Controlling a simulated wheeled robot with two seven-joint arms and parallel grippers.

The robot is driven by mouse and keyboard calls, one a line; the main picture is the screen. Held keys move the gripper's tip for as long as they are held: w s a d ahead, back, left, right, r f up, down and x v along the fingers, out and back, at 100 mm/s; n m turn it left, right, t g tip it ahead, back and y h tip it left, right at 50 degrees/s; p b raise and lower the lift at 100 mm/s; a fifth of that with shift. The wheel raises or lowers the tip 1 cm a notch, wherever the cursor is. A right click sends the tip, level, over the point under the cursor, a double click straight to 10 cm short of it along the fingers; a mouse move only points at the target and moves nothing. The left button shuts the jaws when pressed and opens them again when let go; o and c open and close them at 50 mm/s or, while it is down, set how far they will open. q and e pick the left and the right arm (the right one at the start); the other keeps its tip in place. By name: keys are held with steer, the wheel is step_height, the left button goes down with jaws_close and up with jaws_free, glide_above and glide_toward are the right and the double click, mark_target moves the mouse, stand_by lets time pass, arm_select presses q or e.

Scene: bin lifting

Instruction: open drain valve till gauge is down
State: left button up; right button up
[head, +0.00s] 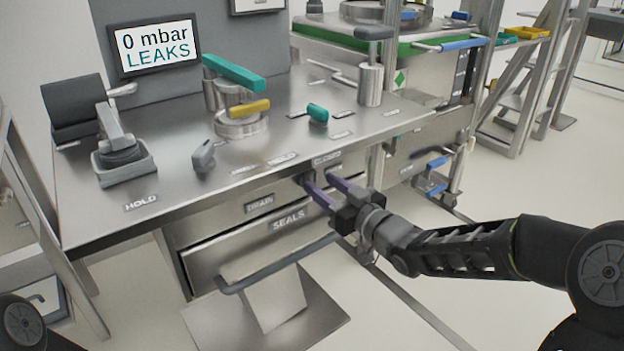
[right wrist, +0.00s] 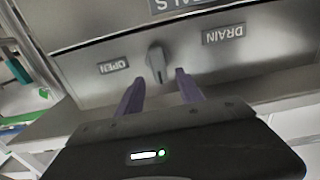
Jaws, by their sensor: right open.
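The gauge screen (head: 154,46) stands at the back left of the bench and reads "0 mbar LEAKS". The drain valve, a small grey knob (right wrist: 157,62), sits on the bench's front panel between the labels OPEN and DRAIN in the right wrist view. Its handle stands roughly upright in that picture, slightly tilted. In the head view the knob is mostly hidden by my right gripper (head: 319,187). The purple fingers, also in the right wrist view (right wrist: 159,84), are open, one to each side of the knob's lower end. I cannot tell whether they touch it. My left gripper is out of view.
The steel bench top (head: 290,135) carries a clamp marked HOLD (head: 117,150), a teal-handled fitting (head: 235,75) and a green knob (head: 317,114). A drawer marked SEALS (head: 260,240) with a dark bar handle is below. Floor at right is open.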

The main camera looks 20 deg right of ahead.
mark_target(315, 179)
steer(key=x, duration=0.4)
steer(key=shift+w+a+b, duration=0.1)
steer(key=shift+w+b, duration=0.25)
steer(key=shift+w, duration=0.05)
steer(key=shift+c, duration=0.2)
jaws_close()
